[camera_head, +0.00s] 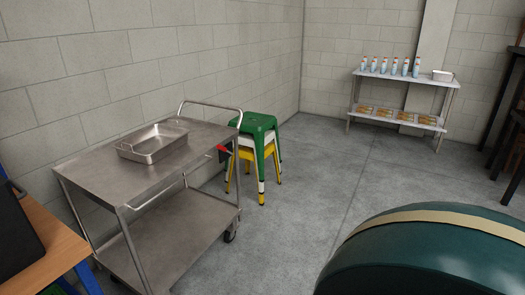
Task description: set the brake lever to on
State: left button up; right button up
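A metal trolley (190,138) with two shelves stands against the left wall. A small red part (223,149), which looks like the brake lever, sticks out at the trolley's right end, below the push handle (211,105). It is too small to tell which position it is in. A dark piece beside it is partly hidden by the trolley. Neither of my grippers is in view.
A metal pan (152,143) sits on the trolley top. Stacked stools (258,124), green on top, stand just behind its right end. A large dark green rounded object (430,262) blocks the lower right. Grey floor (310,185) lies open between. A shelf table (405,78) holds bottles at the back.

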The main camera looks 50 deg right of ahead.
aim_at(221, 148)
jog(key=z, duration=1.3)
